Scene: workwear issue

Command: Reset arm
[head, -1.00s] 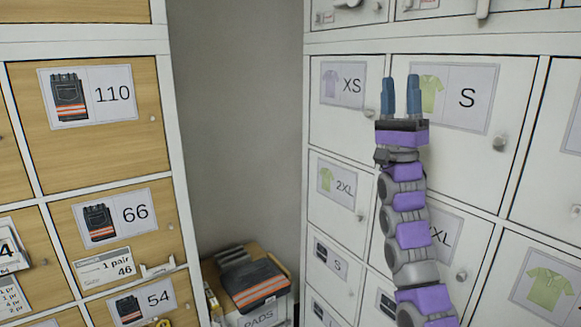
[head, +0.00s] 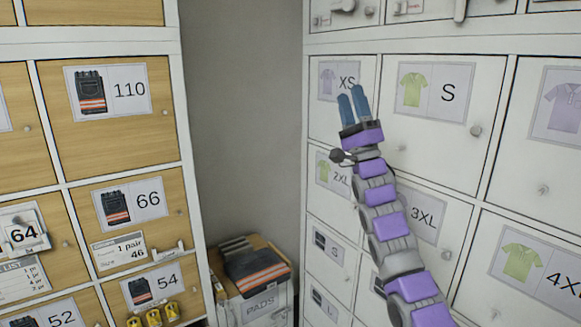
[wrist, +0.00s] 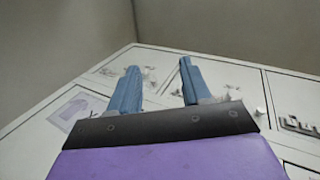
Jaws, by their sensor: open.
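My gripper (head: 352,107) is at the end of my purple and grey arm, raised in front of the white lockers in the head view. Its two blue fingers point up and stand apart, in front of the door labelled XS (head: 348,82). In the wrist view my gripper (wrist: 157,88) also shows open, with nothing between the fingers. White locker fronts and a grey wall lie beyond it there. My arm covers part of the 2XL and 3XL doors.
Wooden lockers (head: 120,128) with trouser labels fill the left. White lockers (head: 405,147) with shirt labels fill the right. A box marked PADS (head: 262,308) with folded dark trousers (head: 256,270) on it stands in the corner between. Small yellow things (head: 152,318) show at the lower left.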

